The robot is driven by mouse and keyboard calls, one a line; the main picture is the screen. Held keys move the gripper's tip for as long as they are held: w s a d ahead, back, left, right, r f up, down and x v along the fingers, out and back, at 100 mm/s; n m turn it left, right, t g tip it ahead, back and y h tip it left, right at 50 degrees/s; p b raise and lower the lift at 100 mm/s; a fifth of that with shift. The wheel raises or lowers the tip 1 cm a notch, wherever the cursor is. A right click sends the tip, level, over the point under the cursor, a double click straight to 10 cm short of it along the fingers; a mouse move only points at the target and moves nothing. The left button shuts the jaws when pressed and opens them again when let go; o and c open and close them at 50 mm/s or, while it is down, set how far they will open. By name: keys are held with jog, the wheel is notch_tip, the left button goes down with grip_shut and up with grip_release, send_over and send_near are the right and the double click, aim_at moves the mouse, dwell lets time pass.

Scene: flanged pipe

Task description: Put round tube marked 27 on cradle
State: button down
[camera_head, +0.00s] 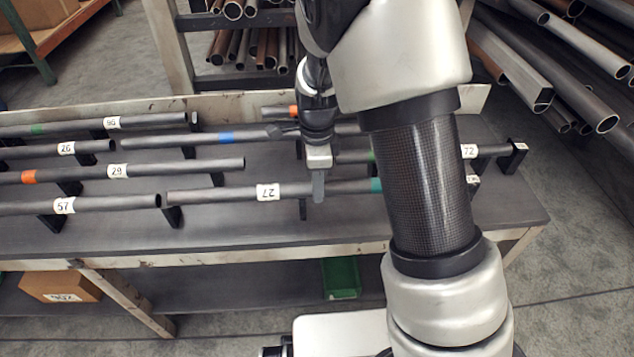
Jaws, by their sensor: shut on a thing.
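The round tube marked 27 (235,194) is a dark grey pipe with a white label and a teal band near my arm. It lies level along the front of the bench. My gripper (318,186) is shut on it to the right of the label; one finger shows in front of the tube. Black cradle posts (173,217) stand by its left end and just left of my gripper. I cannot tell whether the tube touches them. Its right end is hidden behind my arm.
A tube marked 72 (490,151) lies at right. The bench front (250,235) is clear. A green bin (341,278) sits below.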

jog(key=shift+f, duration=0.4)
jog(key=c, duration=1.3)
grip_release()
jog(key=shift+o, duration=0.2)
notch_tip(320, 180, up, 18)
jog(key=p, duration=0.3)
jog(key=shift+f, duration=0.25)
